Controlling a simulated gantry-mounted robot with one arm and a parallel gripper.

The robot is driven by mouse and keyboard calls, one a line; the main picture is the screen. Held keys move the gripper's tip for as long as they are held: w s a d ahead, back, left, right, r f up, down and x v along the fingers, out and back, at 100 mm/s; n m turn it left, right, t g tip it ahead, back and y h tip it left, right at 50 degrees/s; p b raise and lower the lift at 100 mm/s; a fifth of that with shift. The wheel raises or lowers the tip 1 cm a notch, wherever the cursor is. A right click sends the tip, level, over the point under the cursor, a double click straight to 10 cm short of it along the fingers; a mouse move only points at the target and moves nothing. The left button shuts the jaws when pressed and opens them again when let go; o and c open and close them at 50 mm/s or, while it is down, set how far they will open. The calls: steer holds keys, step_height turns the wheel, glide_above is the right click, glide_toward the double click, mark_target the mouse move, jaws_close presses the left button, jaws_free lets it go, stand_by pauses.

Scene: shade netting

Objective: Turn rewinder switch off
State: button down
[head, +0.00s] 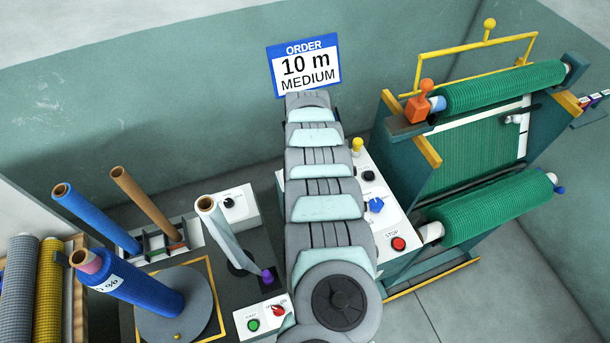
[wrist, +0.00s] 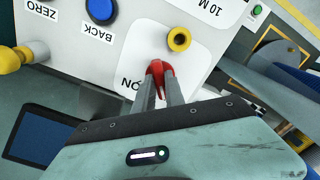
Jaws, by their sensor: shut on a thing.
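In the wrist view a red switch knob (wrist: 156,69) stands on a white control panel (wrist: 140,40). A partly covered label beside it ends in "ON". My gripper (wrist: 161,82) is shut on this knob, one grey finger on each side. The knob's exact angle is hard to tell. In the head view my own arm covers the gripper and this knob; part of the same white panel (head: 393,222) shows to the right of the arm.
In the head view a red STOP button (head: 398,243) and a green-roll machine (head: 475,150) stand right; a blue roll (head: 135,288) stands left.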

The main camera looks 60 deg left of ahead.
steer(key=shift+f+n+b, duration=0.1)
steer(key=shift+n+b, duration=0.3)
steer(key=shift+n, duration=0.5)
steer(key=c, duration=1.4)
jaws_free()
step_height(320, 180, up, 11)
steer(key=b, duration=0.2)
